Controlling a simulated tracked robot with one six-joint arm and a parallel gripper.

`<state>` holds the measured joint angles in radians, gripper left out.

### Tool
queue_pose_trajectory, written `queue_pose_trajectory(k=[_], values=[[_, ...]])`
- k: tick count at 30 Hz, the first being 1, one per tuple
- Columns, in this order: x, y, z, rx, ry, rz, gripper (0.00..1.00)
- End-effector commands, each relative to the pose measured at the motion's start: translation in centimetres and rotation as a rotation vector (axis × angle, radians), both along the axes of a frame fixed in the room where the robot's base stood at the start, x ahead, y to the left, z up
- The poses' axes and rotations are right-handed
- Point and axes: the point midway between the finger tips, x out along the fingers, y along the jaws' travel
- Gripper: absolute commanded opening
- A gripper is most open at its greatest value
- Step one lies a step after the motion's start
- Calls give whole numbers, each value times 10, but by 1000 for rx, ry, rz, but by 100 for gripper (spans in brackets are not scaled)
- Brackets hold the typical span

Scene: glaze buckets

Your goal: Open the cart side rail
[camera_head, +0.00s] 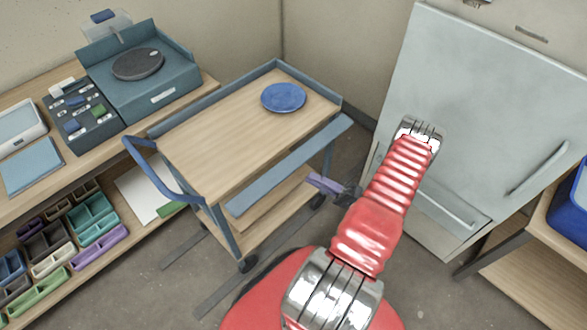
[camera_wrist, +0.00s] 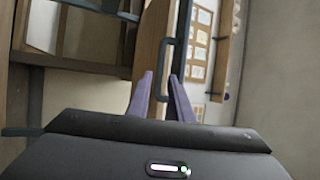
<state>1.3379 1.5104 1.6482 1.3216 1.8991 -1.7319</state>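The cart (camera_head: 225,135) has a wooden top with raised blue-grey rails on its far and right edges. Its near long side rail (camera_head: 290,165) is a flat blue-grey strip that looks swung outward, away from the wooden top. My gripper (camera_head: 318,183), with purple fingers, is just below and outside this rail, toward the cart's right end. In the wrist view my gripper (camera_wrist: 160,75) has its fingers apart, with a wooden panel and a dark bar beyond them. I cannot tell whether either finger touches the cart.
A blue plate (camera_head: 283,97) lies on the cart top. A blue push handle (camera_head: 150,165) projects at the left end. A grey cabinet (camera_head: 480,100) stands to the right, and a workbench (camera_head: 60,175) with bins below is on the left. Bare floor lies in front.

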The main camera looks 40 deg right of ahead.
Motion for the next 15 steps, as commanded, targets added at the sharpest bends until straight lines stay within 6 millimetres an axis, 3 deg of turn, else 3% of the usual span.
queue_pose_trajectory(k=[15], values=[[60,31,23,-1,0,2,20]])
